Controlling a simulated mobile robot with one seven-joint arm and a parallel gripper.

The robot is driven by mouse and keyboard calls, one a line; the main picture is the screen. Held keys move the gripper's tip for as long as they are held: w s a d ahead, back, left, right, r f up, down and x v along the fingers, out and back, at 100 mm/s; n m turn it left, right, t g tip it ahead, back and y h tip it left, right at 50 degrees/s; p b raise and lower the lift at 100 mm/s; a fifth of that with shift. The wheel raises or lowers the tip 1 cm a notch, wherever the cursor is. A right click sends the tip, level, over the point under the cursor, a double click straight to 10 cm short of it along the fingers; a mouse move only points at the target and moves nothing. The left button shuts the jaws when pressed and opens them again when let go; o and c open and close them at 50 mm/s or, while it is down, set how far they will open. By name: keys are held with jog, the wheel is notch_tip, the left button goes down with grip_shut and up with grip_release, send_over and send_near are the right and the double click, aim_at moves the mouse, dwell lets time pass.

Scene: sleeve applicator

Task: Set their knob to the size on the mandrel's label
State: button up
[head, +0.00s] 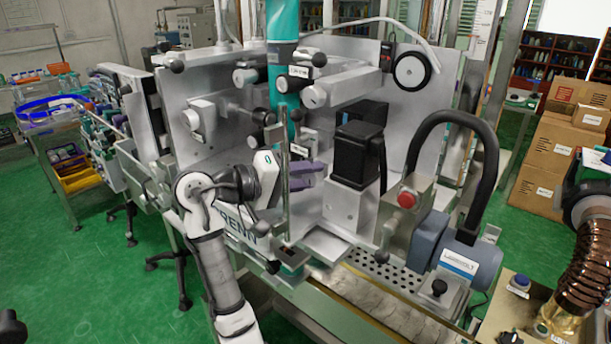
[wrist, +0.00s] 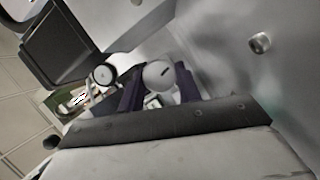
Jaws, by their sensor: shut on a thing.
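A round pale grey knob (wrist: 158,75) with a short dark mark on its face shows between my two purple fingers in the wrist view. My gripper (wrist: 159,88) is shut on this knob, one finger at each side. In the head view the purple fingers of my gripper (head: 306,176) are partly seen behind a thin upright rod, and the held knob cannot be made out. A teal upright cylinder (head: 284,25), possibly the mandrel, stands at the machine's top middle. Small labels show near it, but I cannot read a size, nor the knob's scale.
A black boxy unit (head: 359,150) on a grey block stands just right of my gripper. Another round dark-rimmed part (wrist: 103,75) sits left of the held knob in the wrist view. A red button (head: 406,198) and a thick black hose (head: 488,150) are further right.

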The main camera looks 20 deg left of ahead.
jog(key=o, duration=1)
jog(key=shift+s+a, duration=0.1)
jog(key=b+v, duration=0.4)
jog(key=v, duration=0.9)
jog(key=shift+s+a+r, duration=0.15)
jog(key=shift+s, duration=0.1)
